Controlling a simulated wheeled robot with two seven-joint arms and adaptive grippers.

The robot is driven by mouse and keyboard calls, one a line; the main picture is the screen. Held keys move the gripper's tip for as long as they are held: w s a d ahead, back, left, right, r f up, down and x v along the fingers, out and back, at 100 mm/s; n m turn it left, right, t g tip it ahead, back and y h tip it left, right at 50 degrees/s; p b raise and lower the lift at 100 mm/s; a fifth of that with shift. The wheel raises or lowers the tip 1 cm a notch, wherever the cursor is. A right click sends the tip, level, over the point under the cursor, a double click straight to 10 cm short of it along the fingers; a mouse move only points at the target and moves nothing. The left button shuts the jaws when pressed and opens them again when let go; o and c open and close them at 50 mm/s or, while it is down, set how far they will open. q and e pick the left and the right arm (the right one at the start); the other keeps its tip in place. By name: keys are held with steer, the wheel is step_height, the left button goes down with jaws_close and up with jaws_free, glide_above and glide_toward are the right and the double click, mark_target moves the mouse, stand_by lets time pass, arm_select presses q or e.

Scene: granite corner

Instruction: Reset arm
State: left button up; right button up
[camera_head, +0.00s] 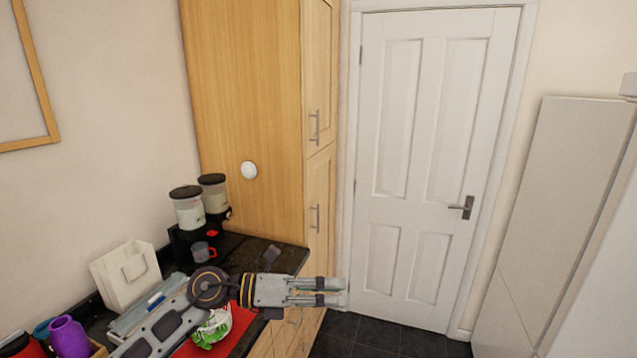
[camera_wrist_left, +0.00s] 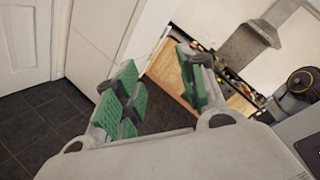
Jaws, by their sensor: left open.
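My left arm comes in from the lower left of the head view, over the counter. My left gripper (camera_head: 335,291) points right, past the counter's end and in front of the tall wooden cupboard's foot. In the left wrist view its green-padded fingers (camera_wrist_left: 160,95) stand apart with nothing between them. My right gripper is not in view.
A tall wooden cupboard (camera_head: 250,90) stands behind. A white door (camera_head: 430,150) is shut; dark floor (camera_head: 385,338) is clear.

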arm_select(q)
steer(key=w+a+r+n+t+y, duration=0.25)
steer(key=w+a+n+t, duration=0.2)
steer(key=n+t, duration=0.55)
steer(key=w+a+r+n+t+y, duration=0.25)
steer(key=a+n+t, duration=0.45)
steer(key=n, duration=0.6)
steer(key=s+a+f+n+g+y, duration=0.1)
steer(key=a+f+n+g+y, duration=0.1)
steer(key=a+f+n+y, duration=0.6)
steer(key=s+a+f+n+g+y, duration=0.1)
steer(key=a+f+n+y, duration=0.3)
steer(key=f+n, duration=0.5)
steer(key=s+f+n+g, duration=0.2)
steer(key=s+f+g, duration=1)
steer(key=s+f, duration=0.85)
steer(key=s+a+f+g+b, duration=0.1)
steer(key=s+f+b, duration=0.15)
steer(key=f, duration=1.55)
steer(key=s+a+f+b, duration=0.1)
steer(key=f+b, duration=0.2)
steer(key=f, duration=1.6)
steer(key=s+a+f+b, duration=0.2)
steer(key=s+f, duration=0.9)
steer(key=f, duration=0.1)
steer(key=s+a+f+m+g+b, duration=0.1)
steer(key=s+a+f+b, duration=0.1)
steer(key=s+f, duration=0.8)
step_height(320, 180, down, 2)
steer(key=shift+s+a, duration=0.35)
